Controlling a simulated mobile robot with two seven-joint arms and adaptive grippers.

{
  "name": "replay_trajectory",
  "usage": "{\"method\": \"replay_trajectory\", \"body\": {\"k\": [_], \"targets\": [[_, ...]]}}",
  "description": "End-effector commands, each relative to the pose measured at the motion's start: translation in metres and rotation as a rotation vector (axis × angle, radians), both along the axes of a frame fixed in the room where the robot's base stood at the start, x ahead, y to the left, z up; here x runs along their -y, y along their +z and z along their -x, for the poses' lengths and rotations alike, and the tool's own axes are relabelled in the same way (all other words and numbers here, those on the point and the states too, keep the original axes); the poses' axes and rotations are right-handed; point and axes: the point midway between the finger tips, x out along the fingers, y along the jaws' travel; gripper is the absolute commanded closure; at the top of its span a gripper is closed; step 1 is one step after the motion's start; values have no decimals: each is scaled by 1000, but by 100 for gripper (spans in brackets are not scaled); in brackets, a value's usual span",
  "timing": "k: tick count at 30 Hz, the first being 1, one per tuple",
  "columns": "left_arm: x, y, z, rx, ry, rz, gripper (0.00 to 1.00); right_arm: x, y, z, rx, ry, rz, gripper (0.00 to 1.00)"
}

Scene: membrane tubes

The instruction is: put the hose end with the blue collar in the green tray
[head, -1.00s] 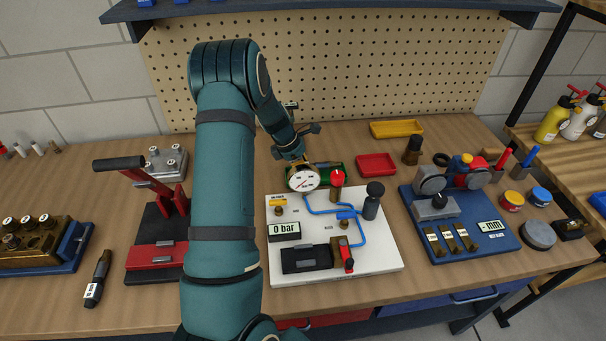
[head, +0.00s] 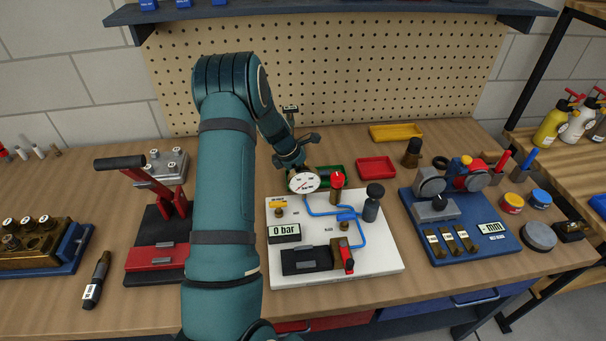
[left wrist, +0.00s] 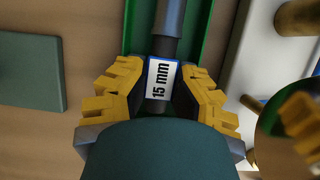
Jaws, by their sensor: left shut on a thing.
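My left gripper (left wrist: 160,95) has its yellow-padded fingers on both sides of a dark hose end with a white "15 mm" label (left wrist: 162,80) and blue edges of a collar. The hose (left wrist: 170,18) runs away towards the top of the left wrist view. The green tray (left wrist: 213,45) lies below and around the hose end; I cannot tell whether the hose touches its floor. In the head view the green tray (head: 337,170) is partly hidden by the pressure gauge, and the left fingertips are hidden behind it too. My right gripper is in neither view.
The pressure gauge (head: 303,180) on the white test board (head: 380,265) stands close in front of the gripper. A red tray (head: 376,168) and a yellow tray (head: 397,132) lie to the right. A red-handled press (head: 160,245) stands left of my arm.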

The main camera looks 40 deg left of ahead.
Motion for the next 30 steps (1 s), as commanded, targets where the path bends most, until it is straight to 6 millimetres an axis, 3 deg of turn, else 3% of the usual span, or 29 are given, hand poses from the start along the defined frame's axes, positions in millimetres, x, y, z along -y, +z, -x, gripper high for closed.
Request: {"method": "replay_trajectory", "body": {"k": [1,3,14,20,30], "targets": [[3,-21,12,-37,0,9,69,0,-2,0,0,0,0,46],[2,-21,13,-38,0,8,53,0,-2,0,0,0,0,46],[2,-18,13,-38,0,6,53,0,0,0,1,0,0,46],[-2,8,18,-38,0,6,53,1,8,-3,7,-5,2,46],[-17,79,35,-26,-2,9,53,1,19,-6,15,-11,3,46]]}}
